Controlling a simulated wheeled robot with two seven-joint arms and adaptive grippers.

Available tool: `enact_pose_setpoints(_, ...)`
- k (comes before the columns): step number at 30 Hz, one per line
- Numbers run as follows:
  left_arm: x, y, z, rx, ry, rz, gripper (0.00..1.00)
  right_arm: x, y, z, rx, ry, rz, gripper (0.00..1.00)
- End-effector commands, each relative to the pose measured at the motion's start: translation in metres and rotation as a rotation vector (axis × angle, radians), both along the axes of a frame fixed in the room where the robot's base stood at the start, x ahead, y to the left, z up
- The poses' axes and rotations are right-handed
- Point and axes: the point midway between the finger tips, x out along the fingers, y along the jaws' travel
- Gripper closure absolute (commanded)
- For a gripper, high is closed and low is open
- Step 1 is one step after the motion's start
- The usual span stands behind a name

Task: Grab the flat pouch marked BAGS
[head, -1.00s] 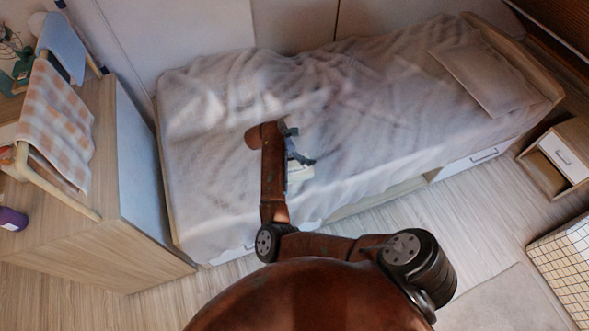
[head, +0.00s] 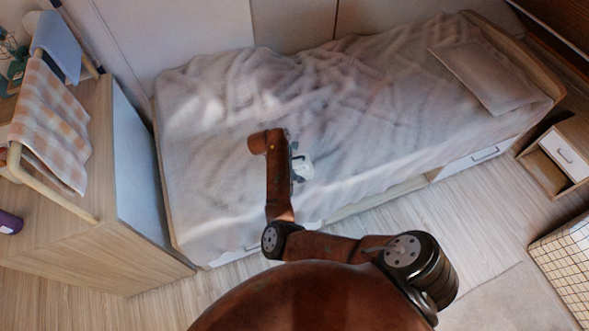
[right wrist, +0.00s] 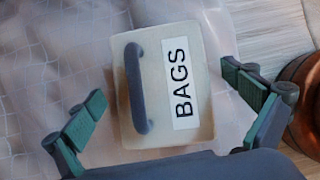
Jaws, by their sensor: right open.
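The flat pouch marked BAGS (right wrist: 163,85) shows in the right wrist view as a pale, box-like pouch with a dark rounded handle and a white label. In the head view a small pale part of the pouch (head: 304,167) shows on the bed beside my right arm. My right gripper (right wrist: 165,105) is open, with one green-padded finger on each side of the pouch's lower part in the right wrist view. I see no contact between the fingers and the pouch. In the head view my right gripper (head: 297,167) is mostly hidden by its arm. My left gripper is not in view.
The pouch lies on a bed (head: 370,105) with a rumpled pale cover. A pillow (head: 490,75) lies at the bed's right end. A wooden cabinet (head: 90,235) with a checked cloth (head: 50,125) stands at the left. The bed around the pouch looks clear.

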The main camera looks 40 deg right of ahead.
Motion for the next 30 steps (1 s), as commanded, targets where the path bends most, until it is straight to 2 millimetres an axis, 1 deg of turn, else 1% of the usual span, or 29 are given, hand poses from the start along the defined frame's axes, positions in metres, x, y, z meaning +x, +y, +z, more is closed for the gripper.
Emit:
enact_pose_setpoints(3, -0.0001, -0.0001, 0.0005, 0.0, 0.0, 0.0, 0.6, 0.0004, 0.0004, 0.0013, 0.0, -0.001, 0.0, 0.0)
enact_pose_setpoints(4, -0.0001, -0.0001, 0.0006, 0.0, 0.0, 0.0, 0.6, 0.0004, 0.0004, 0.0014, 0.0, -0.001, 0.0, 0.01)
enact_pose_setpoints(23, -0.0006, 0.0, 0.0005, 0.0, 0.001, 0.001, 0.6, 0.0002, 0.0004, 0.0012, 0.0, -0.001, 0.0, 0.45)
enact_pose_setpoints(30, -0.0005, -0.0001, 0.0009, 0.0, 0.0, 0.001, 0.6, 0.0005, 0.0003, 0.0028, -0.001, -0.001, 0.0, 0.45)
